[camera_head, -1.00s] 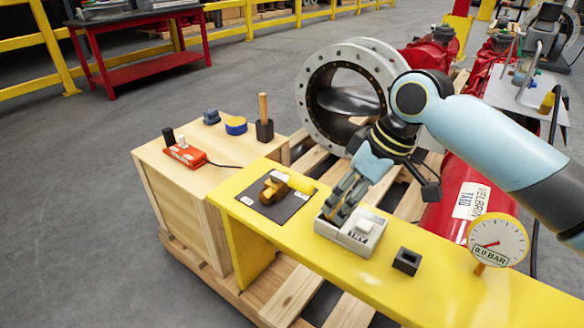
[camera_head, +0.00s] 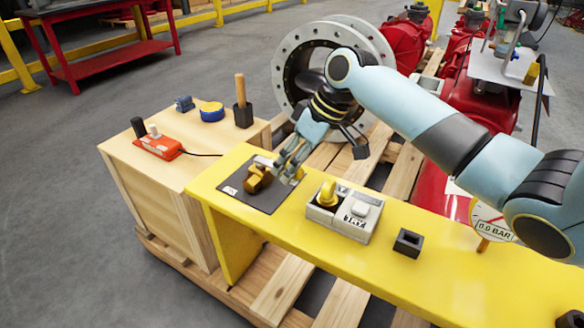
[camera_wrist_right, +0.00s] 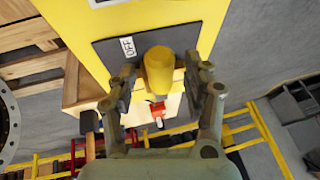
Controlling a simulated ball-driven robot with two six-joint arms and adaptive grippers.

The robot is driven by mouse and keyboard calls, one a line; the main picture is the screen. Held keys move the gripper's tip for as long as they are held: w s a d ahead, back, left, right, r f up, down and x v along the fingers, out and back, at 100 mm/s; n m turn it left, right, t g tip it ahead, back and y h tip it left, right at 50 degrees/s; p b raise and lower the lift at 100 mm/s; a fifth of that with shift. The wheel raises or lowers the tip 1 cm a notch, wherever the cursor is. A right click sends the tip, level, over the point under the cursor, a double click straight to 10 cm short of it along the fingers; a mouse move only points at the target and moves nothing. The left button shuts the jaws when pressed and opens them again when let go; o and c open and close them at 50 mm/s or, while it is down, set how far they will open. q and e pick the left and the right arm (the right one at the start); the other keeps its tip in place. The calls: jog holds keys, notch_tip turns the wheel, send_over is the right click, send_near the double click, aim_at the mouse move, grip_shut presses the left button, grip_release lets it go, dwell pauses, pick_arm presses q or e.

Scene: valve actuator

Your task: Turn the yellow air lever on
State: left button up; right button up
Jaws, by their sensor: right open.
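The yellow air lever (camera_wrist_right: 158,70) shows in the right wrist view between the two fingers of my right gripper (camera_wrist_right: 158,88), with a gap visible on both sides. Its brass-coloured valve body (camera_head: 256,180) sits on a dark plate (camera_head: 238,196) on the yellow bench in the head view. An OFF label (camera_wrist_right: 128,47) lies beside the lever. My right gripper (camera_head: 286,172) is open over the plate and partly hides the handle in the head view. My left gripper is not in view.
A grey box (camera_head: 338,226) with a yellow knob (camera_head: 328,194) stands right of the plate. A small black socket (camera_head: 407,242) and a gauge (camera_head: 494,222) are farther right. A wooden crate (camera_head: 150,200) holding an orange device (camera_head: 159,147) stands to the left.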

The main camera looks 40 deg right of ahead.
jog(key=shift+f, duration=0.1)
grip_shut()
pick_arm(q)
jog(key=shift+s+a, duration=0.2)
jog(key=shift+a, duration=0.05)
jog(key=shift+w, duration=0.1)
